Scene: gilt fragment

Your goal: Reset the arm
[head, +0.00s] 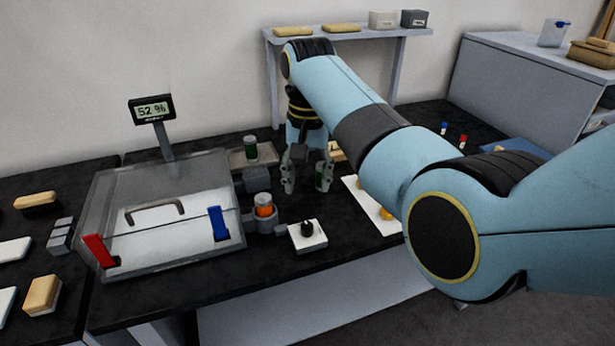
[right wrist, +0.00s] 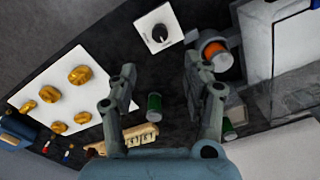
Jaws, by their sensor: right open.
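My right arm (head: 395,145) reaches in from the right across the dark table. Its gripper (head: 306,184) points down over the middle of the table, fingers spread. In the right wrist view the open fingers (right wrist: 157,82) have nothing clamped between them. A small green-dark vial (right wrist: 154,107) shows in the gap between the fingers, and in the head view (head: 323,178) it is partly hidden by a finger. I cannot tell its exact distance from the fingers. My left gripper is in neither view.
A clear-lidded box (head: 170,210) stands left of the gripper, with a 52 % display (head: 152,109) behind it. An orange-topped container (head: 264,205) and a knob plate (head: 307,235) are close in front. A white sheet with gold pieces (right wrist: 62,90) and a shelf (head: 350,38) are nearby.

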